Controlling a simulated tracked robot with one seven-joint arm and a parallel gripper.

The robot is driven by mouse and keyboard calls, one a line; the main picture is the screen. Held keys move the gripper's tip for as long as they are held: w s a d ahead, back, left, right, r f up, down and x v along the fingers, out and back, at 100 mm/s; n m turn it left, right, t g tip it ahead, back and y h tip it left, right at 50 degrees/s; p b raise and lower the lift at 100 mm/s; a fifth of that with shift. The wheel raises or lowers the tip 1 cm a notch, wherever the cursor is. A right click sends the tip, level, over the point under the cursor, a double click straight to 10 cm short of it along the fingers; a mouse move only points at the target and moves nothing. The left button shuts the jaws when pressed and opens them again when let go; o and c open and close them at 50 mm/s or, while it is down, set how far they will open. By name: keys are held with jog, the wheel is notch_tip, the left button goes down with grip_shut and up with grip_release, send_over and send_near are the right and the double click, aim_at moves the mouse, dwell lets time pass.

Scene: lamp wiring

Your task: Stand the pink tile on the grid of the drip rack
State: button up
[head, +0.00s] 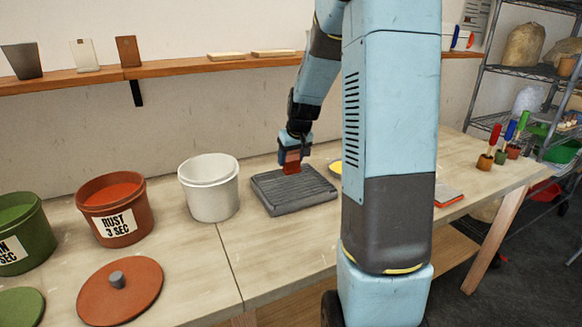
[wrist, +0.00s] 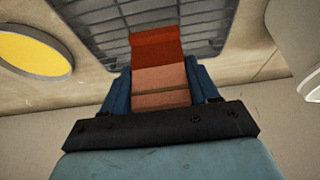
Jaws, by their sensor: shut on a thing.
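My gripper (head: 294,150) is shut on the tile (head: 292,164), which hangs upright below the fingers. In the wrist view the tile (wrist: 158,75) sits between the two blue fingers; its outer end is rust red and the part nearer the fingers is pink. The drip rack (head: 290,190) is a dark grey ribbed slab on the table. The tile is over the rack's far part in the head view. In the wrist view the rack's grid (wrist: 100,25) lies behind the tile's rust end. I cannot tell whether the tile touches the grid.
A white bucket (head: 209,190) stands left of the rack, with a rust bucket (head: 112,212) and green bucket (head: 22,235) further left. A rust lid (head: 120,290) lies in front. A yellow round thing (wrist: 35,50) is beside the rack. A wall shelf (head: 180,68) runs behind.

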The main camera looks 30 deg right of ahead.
aim_at(292, 166)
jog(key=shift+w+d+f, duration=0.2)
jog(key=shift+w+f, duration=0.05)
jog(key=shift+f, duration=1.6)
jog(key=shift+f, duration=0.1)
jog(key=o, duration=1.1)
